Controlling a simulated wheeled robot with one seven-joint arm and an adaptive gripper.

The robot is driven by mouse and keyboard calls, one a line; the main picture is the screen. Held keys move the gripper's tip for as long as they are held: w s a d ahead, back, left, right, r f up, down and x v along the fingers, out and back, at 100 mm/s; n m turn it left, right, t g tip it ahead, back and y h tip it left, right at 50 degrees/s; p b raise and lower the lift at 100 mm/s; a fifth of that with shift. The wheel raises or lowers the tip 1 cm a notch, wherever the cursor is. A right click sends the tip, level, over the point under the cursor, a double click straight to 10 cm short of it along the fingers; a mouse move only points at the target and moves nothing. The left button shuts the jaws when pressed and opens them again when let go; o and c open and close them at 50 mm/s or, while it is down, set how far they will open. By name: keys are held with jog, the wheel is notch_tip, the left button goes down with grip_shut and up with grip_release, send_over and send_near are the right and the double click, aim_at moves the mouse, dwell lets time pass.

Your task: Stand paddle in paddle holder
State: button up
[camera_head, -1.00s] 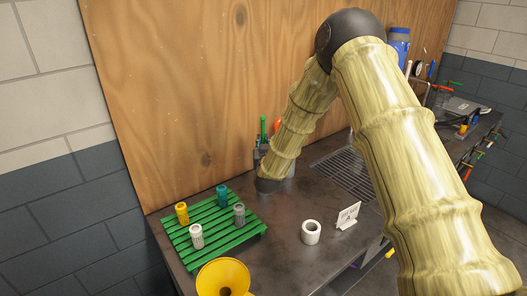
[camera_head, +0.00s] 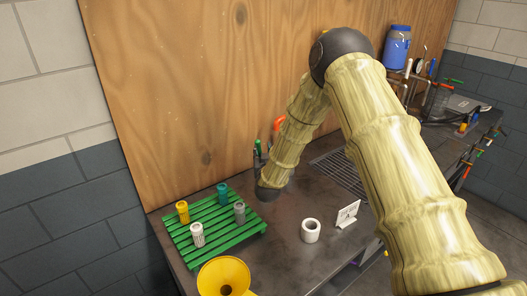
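I cannot make out a paddle for certain. Upright tools with a green handle (camera_head: 258,147) and an orange-red handle (camera_head: 278,123) show at the back of the bench, beside and partly behind my forearm. I cannot tell whether one is the paddle or whether what they stand in is the paddle holder. My arm reaches over the bench from the lower right, with its forearm slanting down to a dark wrist joint near the middle of the bench. My gripper does not show beyond that joint, so its fingers and anything in them are hidden.
A green slatted pallet (camera_head: 184,238) carries several small canisters at the left. A yellow funnel (camera_head: 222,275), a white ring (camera_head: 310,231) and a small card (camera_head: 347,213) are in front. A blue container (camera_head: 397,47) stands at the back right. Bare bench lies around the ring.

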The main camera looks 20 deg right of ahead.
jog(key=b+v, duration=0.4)
jog(key=v, duration=0.8)
jog(key=shift+r, duration=0.2)
